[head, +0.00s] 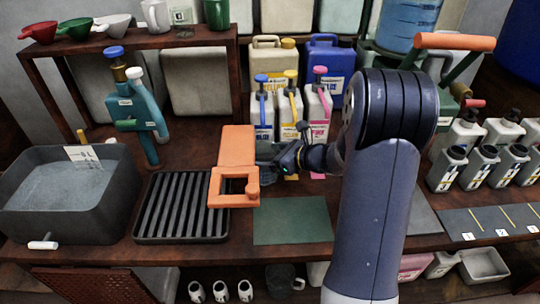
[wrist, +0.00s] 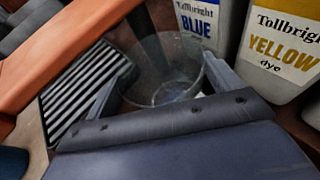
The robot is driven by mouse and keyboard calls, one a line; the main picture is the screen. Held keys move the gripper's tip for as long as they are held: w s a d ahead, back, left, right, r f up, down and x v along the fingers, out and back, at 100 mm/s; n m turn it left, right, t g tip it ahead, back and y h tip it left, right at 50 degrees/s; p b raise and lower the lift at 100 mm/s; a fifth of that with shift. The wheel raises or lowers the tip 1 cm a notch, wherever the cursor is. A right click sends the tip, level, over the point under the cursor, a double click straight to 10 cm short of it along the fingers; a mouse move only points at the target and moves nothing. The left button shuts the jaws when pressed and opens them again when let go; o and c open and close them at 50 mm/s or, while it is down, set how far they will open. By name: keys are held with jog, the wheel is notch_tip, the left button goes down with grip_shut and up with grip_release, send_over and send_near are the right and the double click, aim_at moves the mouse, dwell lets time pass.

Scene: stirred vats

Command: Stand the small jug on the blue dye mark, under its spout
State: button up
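The small jug (wrist: 163,82) is clear and see-through. In the wrist view it sits between the two fingers of my gripper (wrist: 168,70), whose tips meet its sides. In the head view my gripper (head: 268,152) is in front of the blue dye container (head: 262,116), just right of an orange frame; the jug is hard to make out there. The wrist view shows the BLUE label (wrist: 197,22) right behind the jug. The blue spout (head: 261,80) tops its container. I cannot see the blue dye mark, nor tell whether the jug touches the table.
The orange frame (head: 236,150) stands close on the gripper's left, above a black slatted rack (head: 182,208). The yellow dye container (head: 290,117) and pink one (head: 318,115) stand close to the right. A green mat (head: 292,222) in front is bare.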

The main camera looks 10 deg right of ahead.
jog(key=shift+o, duration=1.4)
jog(key=shift+r+p, duration=0.3)
jog(key=shift+p, duration=0.05)
jog(key=v, duration=1.2)
jog(key=shift+p, duration=0.4)
jog(key=shift+f, duration=0.1)
